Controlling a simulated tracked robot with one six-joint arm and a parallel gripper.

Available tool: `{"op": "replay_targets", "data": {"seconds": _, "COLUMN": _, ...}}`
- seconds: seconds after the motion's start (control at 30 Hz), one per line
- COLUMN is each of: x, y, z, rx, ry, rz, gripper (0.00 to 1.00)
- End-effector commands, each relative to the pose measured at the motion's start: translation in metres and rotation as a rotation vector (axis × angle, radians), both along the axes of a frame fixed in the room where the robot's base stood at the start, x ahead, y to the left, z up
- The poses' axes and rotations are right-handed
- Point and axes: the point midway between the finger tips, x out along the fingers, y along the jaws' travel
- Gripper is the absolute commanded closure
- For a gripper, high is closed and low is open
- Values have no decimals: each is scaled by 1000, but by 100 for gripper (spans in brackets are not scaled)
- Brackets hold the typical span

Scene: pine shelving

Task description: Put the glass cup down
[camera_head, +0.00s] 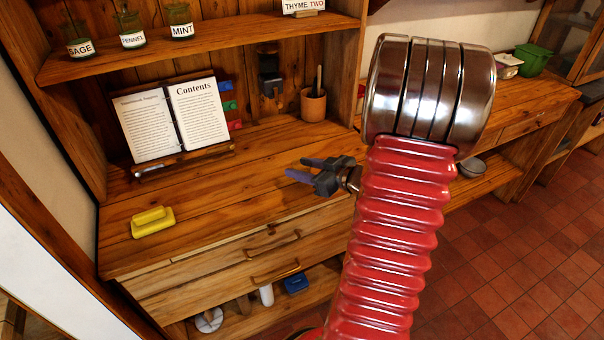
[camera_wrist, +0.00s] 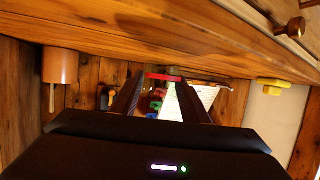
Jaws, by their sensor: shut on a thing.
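My gripper (camera_head: 297,168) is above the right part of the wooden counter (camera_head: 262,178), its two dark fingers pointing left. In the wrist view, which is upside down, the two fingers of my gripper (camera_wrist: 161,82) stand a little apart, with a gap between them. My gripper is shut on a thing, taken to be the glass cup.
An open book (camera_head: 172,116) on a stand and a terracotta pot (camera_head: 313,105) are at the counter's back. A yellow object (camera_head: 152,221) lies front left. Labelled jars, including mint (camera_head: 181,20), line the shelf above. The counter's middle is clear.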

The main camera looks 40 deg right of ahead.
Motion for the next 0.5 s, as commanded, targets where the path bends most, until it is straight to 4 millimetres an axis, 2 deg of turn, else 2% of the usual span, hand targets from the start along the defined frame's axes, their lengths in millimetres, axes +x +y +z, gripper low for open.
{"op": "replay_targets", "data": {"seconds": 0.1, "x": 0, "y": 0, "z": -14, "rx": 4, "ry": 0, "rz": 0, "gripper": 81}}
{"op": "replay_targets", "data": {"seconds": 0.2, "x": 0, "y": 0, "z": -20, "rx": 1, "ry": -1, "rz": 1, "gripper": 81}}
{"op": "replay_targets", "data": {"seconds": 0.5, "x": 0, "y": 0, "z": -21, "rx": 0, "ry": -1, "rz": 0, "gripper": 81}}
